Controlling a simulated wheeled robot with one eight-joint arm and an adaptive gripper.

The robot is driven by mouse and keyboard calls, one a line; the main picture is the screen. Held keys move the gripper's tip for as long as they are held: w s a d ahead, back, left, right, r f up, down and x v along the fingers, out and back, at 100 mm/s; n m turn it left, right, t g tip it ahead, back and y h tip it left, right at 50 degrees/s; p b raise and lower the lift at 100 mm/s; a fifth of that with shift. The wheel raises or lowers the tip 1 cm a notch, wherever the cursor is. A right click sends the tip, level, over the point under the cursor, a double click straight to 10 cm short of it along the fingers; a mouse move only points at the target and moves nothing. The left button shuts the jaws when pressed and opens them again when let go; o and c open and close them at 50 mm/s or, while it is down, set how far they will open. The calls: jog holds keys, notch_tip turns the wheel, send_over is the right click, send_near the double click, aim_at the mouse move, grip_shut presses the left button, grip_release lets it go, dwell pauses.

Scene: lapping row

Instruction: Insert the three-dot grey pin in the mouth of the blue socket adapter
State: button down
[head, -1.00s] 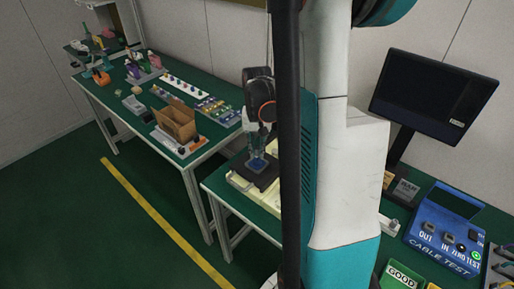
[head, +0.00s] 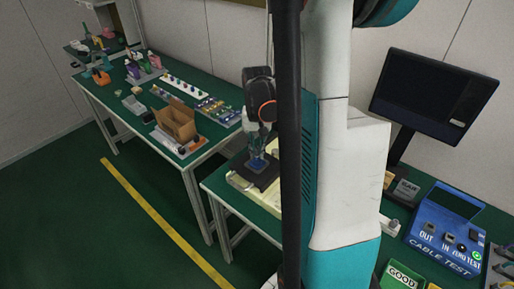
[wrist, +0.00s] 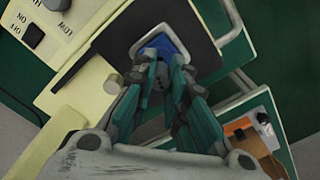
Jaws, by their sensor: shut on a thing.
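The blue socket adapter (head: 257,165) sits on a dark plate on top of a cream machine, and its blue body (wrist: 172,43) shows beyond my fingertips in the wrist view. My gripper (wrist: 164,62) points down at it, with the tips over the adapter. The gripper (head: 262,150) is shut on the grey pin (wrist: 157,85), which shows between the teal fingers with small dark dots on it. The pin's lower end and the adapter's mouth are hidden by the fingers, so I cannot tell whether the pin is inside.
The cream machine (wrist: 65,75) has a switch and a round knob beside the dark plate (wrist: 115,42). A bench with a cardboard box (head: 176,122) stands to the left. A blue cable tester (head: 446,232) and a monitor (head: 433,98) are at the right.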

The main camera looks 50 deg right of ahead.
aim_at(257, 148)
jog(key=shift+f+b, duration=1)
jog(key=shift+f, duration=0.25)
jog(key=c, duration=1.5)
grip_release()
jog(key=shift+r, duration=0.15)
notch_tip(257, 148, up, 12)
jog(key=shift+f, duration=0.1)
